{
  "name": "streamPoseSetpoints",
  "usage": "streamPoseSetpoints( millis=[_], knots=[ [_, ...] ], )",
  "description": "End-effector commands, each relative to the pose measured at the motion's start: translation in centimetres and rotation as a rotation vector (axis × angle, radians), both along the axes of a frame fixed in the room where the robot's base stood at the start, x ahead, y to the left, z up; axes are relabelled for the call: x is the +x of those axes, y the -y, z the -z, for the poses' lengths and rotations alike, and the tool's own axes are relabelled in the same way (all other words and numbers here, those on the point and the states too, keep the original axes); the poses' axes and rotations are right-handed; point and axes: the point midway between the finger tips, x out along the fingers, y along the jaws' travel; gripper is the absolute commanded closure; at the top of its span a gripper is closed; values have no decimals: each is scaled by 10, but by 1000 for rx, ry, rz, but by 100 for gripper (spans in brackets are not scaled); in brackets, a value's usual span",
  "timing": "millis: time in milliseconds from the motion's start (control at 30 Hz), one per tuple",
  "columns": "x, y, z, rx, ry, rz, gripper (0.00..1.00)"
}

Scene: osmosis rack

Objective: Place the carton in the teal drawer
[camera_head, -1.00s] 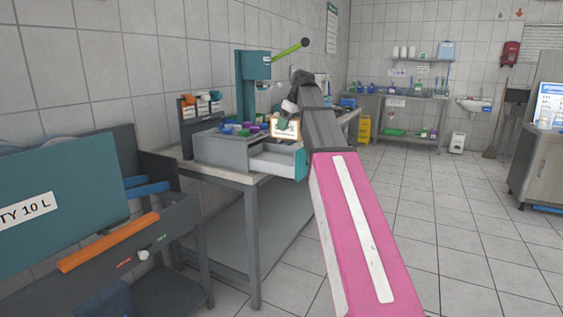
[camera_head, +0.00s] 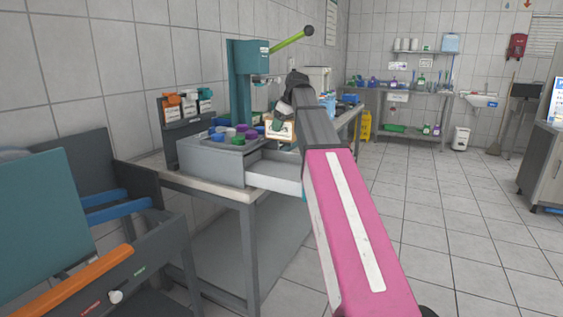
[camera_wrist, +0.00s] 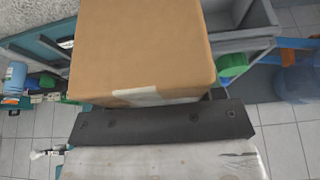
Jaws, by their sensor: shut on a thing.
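My gripper (camera_head: 284,118) is shut on a brown cardboard carton (camera_wrist: 142,45), which fills the upper middle of the wrist view. In the head view the carton (camera_head: 280,130) is small and partly hidden by my gripper and arm. It is above and behind the open drawer (camera_head: 272,176) as I see it. The drawer is a pale grey tray pulled out of a grey cabinet on the bench. Its teal front (camera_head: 304,190) is almost wholly hidden behind my arm.
Coloured caps (camera_head: 236,133) sit on the grey cabinet (camera_head: 208,163). A teal press (camera_head: 241,85) with a green lever stands behind. A dark cart with orange and blue handles (camera_head: 95,280) is at near left. The floor at right is clear.

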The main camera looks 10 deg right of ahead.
Motion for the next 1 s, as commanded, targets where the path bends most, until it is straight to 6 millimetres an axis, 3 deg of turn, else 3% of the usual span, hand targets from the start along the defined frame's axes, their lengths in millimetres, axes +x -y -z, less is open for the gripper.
streamPoseSetpoints(
  millis=[200,400,667,1000],
  knots=[
    [-2,0,53,-1,-3,-1,68],
    [-1,0,87,0,0,0,68],
    [0,0,103,0,0,-1,68],
    [0,0,137,-1,1,-1,68]
  ],
)
